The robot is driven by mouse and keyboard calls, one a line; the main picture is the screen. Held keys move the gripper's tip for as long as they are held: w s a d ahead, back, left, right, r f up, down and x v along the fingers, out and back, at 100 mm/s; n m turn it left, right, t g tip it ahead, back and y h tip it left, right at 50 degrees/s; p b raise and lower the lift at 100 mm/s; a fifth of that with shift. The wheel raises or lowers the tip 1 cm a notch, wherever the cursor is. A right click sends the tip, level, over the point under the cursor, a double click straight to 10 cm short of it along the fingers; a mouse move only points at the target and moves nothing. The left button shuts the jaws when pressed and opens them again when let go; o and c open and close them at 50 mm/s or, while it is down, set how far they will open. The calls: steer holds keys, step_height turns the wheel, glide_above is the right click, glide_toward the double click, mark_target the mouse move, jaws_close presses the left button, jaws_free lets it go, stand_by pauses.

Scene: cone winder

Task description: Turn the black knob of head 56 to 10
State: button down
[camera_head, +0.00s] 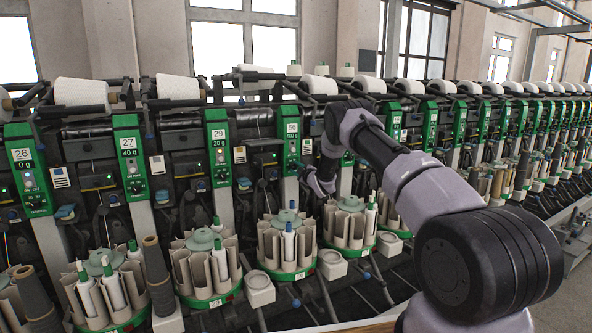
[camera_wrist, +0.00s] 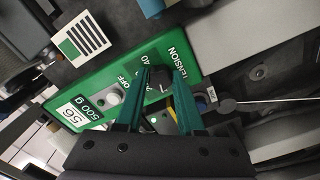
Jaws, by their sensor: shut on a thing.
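The green panel of head 56 (camera_wrist: 88,85) fills the middle of the wrist view, tilted, with a white label (camera_wrist: 78,113) reading 56 and 500 g. The black knob (camera_wrist: 158,76) sits by the word TENSION, with a "40" mark printed close to it. My gripper (camera_wrist: 160,80) has its two teal fingers on either side of this knob and is shut on it. The fingers hide part of the dial, so the pointer's setting cannot be read.
A pale round button (camera_wrist: 113,97) sits beside the knob on the panel. A thin yarn (camera_wrist: 280,100) runs off to the right in the wrist view. Neighbouring green panels (camera_head: 218,145) and bobbin carousels (camera_head: 287,240) line the machine closely in the head view.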

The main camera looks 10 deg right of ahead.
stand_by(0.3)
steer(key=c, duration=0.5)
jaws_free()
steer(key=shift+s, duration=0.1)
steer(key=v, duration=1)
steer(key=shift+s+d, duration=0.1)
steer(key=shift+s, duration=0.25)
